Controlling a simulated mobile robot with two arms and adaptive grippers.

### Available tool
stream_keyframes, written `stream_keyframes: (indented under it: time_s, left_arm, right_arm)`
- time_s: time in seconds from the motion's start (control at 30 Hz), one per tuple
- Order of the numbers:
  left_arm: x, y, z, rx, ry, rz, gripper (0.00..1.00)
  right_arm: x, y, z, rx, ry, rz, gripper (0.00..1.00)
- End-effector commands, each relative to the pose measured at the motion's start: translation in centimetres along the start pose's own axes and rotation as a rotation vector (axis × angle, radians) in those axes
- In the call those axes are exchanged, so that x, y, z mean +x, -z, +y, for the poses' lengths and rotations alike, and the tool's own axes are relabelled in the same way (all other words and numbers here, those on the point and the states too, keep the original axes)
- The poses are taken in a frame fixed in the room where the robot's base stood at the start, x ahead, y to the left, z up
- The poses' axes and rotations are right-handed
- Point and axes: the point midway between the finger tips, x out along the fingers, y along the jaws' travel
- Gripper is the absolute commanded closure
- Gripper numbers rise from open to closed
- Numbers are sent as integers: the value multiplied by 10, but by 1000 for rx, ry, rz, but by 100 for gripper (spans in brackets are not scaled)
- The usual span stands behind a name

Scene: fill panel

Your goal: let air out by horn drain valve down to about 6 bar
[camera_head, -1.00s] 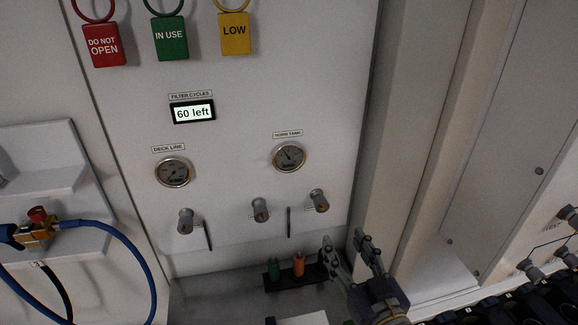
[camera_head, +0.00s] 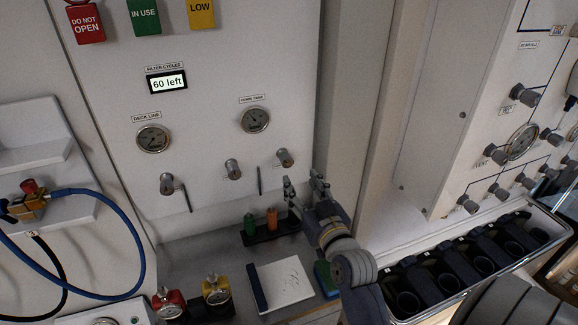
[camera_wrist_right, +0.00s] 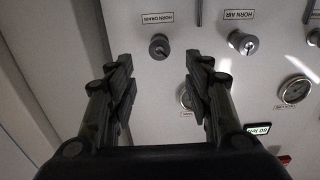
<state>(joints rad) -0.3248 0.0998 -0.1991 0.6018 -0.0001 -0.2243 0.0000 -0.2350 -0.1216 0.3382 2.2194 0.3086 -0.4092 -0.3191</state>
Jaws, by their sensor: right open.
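The horn drain valve (camera_head: 284,157) is a grey knob at the right of the fill panel, below the horn tank gauge (camera_head: 255,120). The gauge's reading is too small to tell. In the right wrist view the labelled horn drain valve (camera_wrist_right: 159,46) shows ahead between the fingers, and the horn air valve (camera_wrist_right: 243,42) is to its right. My right gripper (camera_head: 303,186) is open and empty, just below and right of the drain valve and apart from it. In its wrist view the right gripper (camera_wrist_right: 157,72) partly covers the horn tank gauge. My left gripper is out of view.
The deck line gauge (camera_head: 153,139) and its valve (camera_head: 167,183) are at left. A filter display (camera_head: 167,83) reads 60 left. A holder with green and orange items (camera_head: 271,217) and a notepad (camera_head: 285,279) lie below. A black-slotted rack (camera_head: 440,276) is at right.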

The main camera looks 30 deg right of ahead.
Motion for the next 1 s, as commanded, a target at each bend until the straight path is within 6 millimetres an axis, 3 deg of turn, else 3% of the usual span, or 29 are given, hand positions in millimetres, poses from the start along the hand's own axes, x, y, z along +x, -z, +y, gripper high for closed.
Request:
stream_keyframes:
  time_s: [0.1,0.27,0.37,0.5,0.7,0.97,1.0]
  left_arm:
    - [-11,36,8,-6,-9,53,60]
    - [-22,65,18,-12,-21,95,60]
    - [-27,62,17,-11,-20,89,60]
    - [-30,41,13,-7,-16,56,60]
    - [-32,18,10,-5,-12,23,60]
    - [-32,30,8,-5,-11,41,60]
    - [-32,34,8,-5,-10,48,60]
  right_arm:
    - [21,5,0,1,0,3,53]
    - [50,4,0,1,0,1,53]
    - [66,4,0,2,0,2,53]
    - [82,3,0,-1,0,1,53]
    - [92,1,0,0,0,1,53]
    - [93,1,0,0,0,1,53]
    - [93,1,0,0,0,1,60]
